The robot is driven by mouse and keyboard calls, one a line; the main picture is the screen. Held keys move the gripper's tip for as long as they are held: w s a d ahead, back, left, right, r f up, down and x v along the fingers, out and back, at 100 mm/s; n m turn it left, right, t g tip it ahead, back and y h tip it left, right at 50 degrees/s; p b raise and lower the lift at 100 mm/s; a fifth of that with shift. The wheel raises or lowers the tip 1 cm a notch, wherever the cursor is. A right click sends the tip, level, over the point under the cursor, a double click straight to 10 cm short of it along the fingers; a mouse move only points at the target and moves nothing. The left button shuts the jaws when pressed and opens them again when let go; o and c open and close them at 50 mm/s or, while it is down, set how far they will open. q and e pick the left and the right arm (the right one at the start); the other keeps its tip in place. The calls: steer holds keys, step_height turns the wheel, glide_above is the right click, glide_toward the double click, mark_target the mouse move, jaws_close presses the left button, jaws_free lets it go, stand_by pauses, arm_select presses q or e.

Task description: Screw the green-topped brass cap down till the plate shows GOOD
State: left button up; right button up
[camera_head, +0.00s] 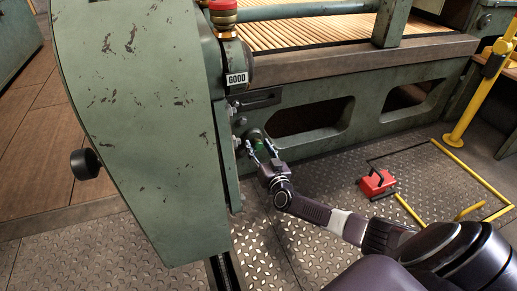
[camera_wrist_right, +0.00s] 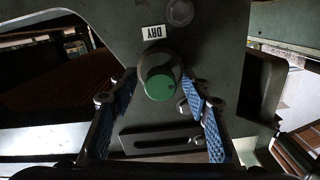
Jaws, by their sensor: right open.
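The green-topped cap (camera_wrist_right: 159,88) faces the right wrist camera in the middle of its picture; its sides look dark there. In the head view the green cap (camera_head: 257,144) sits low on the side of the green machine. A small plate reading DRY (camera_wrist_right: 153,32), upside down, is beside it in the wrist view. My right gripper (camera_head: 261,149) is open, with its blue-padded fingers on either side of the cap; in the wrist view the gripper (camera_wrist_right: 158,92) shows gaps beside the cap. I cannot tell if either finger touches it. My left gripper is not in view.
Another plate, reading GOOD (camera_head: 237,79), is higher on the machine (camera_head: 140,120), below a red-topped brass cap (camera_head: 223,12). A slotted bracket (camera_wrist_right: 162,140) lies close to the green cap. A red box (camera_head: 376,184) and yellow rails (camera_head: 467,120) stand right on the metal floor.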

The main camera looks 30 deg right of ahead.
steer(key=c, duration=1.2)
steer(key=shift+o, duration=0.2)
